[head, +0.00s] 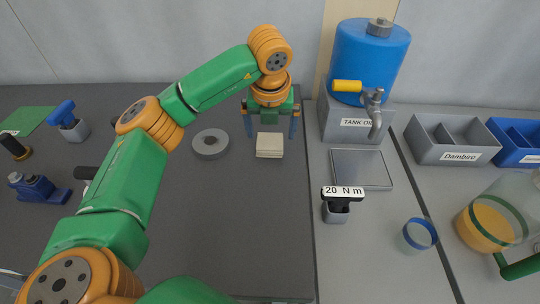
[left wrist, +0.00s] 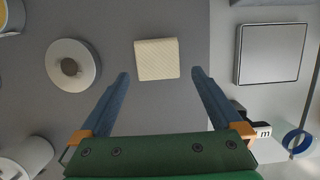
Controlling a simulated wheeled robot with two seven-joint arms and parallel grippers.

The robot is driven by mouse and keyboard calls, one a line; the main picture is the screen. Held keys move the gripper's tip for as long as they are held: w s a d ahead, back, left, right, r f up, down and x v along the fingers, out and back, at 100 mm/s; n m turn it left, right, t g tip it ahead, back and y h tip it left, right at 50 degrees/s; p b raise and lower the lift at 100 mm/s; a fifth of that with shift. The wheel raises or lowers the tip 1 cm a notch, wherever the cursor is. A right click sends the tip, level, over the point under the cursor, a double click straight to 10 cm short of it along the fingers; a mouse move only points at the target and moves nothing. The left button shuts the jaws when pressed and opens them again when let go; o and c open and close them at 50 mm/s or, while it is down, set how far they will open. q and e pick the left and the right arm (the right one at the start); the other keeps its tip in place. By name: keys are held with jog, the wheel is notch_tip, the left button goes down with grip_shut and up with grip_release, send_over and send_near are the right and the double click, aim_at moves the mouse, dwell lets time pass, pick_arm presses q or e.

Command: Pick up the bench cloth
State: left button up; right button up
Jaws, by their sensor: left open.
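The bench cloth (head: 269,145) is a small, folded cream square lying flat on the dark grey bench top. In the left wrist view the cloth (left wrist: 157,59) lies just beyond the fingertips, centred about between them. My left gripper (head: 271,131) is open and empty, pointing down with one finger to each side of the cloth's width. In the left wrist view its two blue fingers (left wrist: 161,73) are spread wider than the cloth and do not touch it. My right gripper is in neither view.
A grey ring-shaped disc (head: 210,144) lies left of the cloth. A flat tray (head: 361,169), a labelled block marked 20 N m (head: 337,211) and a blue tank (head: 367,60) with a tap stand to the right. Grey bins (head: 452,141) are farther right. The bench in front of the cloth is bare.

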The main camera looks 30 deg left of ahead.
aim_at(270, 141)
pick_arm(q)
jog(key=x, duration=0.2)
jog(key=p+x, duration=0.1)
jog(key=x, duration=0.2)
jog(key=shift+w+a+f+p, duration=0.15)
jog(key=shift+a+f+p, duration=0.1)
jog(key=shift+p, duration=0.05)
jog(key=c, duration=1.1)
jog(key=shift+c, duration=0.2)
jog(key=shift+r, duration=0.15)
jog(key=shift+r+b, duration=0.3)
jog(key=s+a+r, duration=0.6)
jog(key=s+r, duration=0.6)
jog(key=shift+s+a, duration=0.25)
jog(key=shift+r, duration=0.1)
